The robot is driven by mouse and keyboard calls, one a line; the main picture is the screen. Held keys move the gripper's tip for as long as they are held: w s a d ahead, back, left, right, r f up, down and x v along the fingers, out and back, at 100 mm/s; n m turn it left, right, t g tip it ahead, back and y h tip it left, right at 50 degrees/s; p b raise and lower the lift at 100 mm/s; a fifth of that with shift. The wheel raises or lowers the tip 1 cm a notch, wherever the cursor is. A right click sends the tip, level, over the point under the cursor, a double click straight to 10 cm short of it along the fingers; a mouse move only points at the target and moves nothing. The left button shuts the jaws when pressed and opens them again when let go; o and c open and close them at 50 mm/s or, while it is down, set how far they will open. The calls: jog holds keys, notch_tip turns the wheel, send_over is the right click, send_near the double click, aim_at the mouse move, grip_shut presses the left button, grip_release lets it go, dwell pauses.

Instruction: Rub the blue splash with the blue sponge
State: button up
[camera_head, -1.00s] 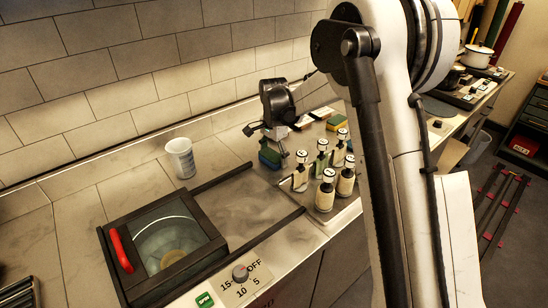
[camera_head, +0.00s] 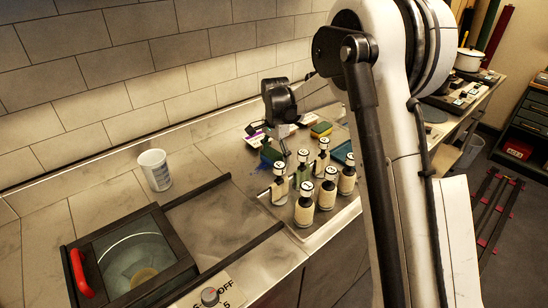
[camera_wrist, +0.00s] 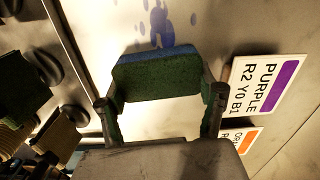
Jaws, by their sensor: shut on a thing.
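My gripper (camera_head: 284,136) is shut on the blue sponge, a dark green pad with a blue edge. In the wrist view the blue sponge (camera_wrist: 155,78) sits between the two fingers (camera_wrist: 161,92), its green face towards the camera. The blue splash (camera_wrist: 158,24) is a group of blue blots on the pale counter, just beyond the sponge's blue edge in that view. The sponge may hide part of it. I cannot tell whether the sponge touches the counter. In the head view the sponge (camera_head: 270,153) is behind the bottles and partly hidden.
Several labelled bottles (camera_head: 304,205) stand close in front of the gripper. A yellow-green sponge (camera_head: 321,128) and a teal item (camera_head: 343,152) lie to the right. A PURPLE card (camera_wrist: 268,88) lies beside the sponge. A white cup (camera_head: 154,170) stands left.

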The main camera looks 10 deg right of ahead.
jog(key=shift+w+d, duration=0.2)
jog(key=shift+d, duration=0.15)
notch_tip(320, 180, up, 3)
jog(key=shift+s+r+p, duration=0.1)
jog(key=shift+r+p, duration=0.1)
jog(key=shift+p, duration=0.4)
jog(key=shift+r+p, duration=0.3)
jog(key=shift+r, duration=0.35)
jog(key=shift+r+p, duration=0.7)
jog(key=shift+r, duration=1.05)
